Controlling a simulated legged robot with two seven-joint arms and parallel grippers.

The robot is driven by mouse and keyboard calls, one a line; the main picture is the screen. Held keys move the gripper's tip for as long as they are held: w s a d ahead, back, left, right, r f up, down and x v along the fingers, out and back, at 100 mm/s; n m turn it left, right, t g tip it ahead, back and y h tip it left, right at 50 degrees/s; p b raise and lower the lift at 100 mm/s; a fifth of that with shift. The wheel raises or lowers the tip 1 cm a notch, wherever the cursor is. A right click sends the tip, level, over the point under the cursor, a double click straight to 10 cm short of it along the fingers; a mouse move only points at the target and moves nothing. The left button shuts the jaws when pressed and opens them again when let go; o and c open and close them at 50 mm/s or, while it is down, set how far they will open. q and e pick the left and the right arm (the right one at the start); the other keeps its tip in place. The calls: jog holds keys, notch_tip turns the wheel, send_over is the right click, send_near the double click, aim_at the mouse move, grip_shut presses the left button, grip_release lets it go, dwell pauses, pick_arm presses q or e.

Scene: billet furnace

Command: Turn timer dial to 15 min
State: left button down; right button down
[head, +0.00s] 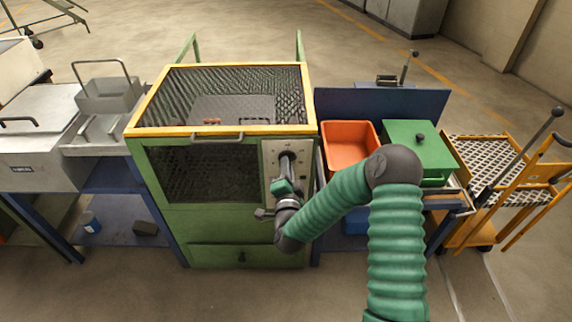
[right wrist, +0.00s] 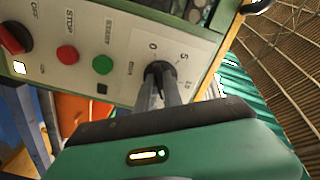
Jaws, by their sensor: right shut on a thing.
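The timer dial (right wrist: 158,68) is a small black knob on a pale control panel (right wrist: 128,42), with 0, 5 and further numbers marked around it. My right gripper (right wrist: 160,88) is shut on the dial, a finger on each side. The fingers hide part of the dial, and I cannot tell where its pointer stands. In the head view, my right gripper (head: 287,162) reaches the panel (head: 300,178) on the front right of the green furnace (head: 215,222). My left gripper is not in view.
On the panel beside the dial are a green START button (right wrist: 103,65), a red STOP button (right wrist: 67,55) and a red-and-black OFF switch (right wrist: 15,38). An orange bin (head: 348,145) and a green box (head: 412,148) stand right of the furnace.

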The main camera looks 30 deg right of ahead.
jog(key=c, duration=1.7)
grip_release()
jog(key=shift+d+r, duration=0.15)
jog(key=shift+d, duration=0.15)
jog(key=shift+o, duration=1.1)
jog(key=shift+d, duration=0.1)
jog(key=p+v, duration=0.5)
jog(key=v, duration=1.1)
jog(key=shift+s+a+f+p, duration=0.25)
jog(key=shift+s+a+p, duration=0.05)
jog(key=shift+a+p, duration=0.05)
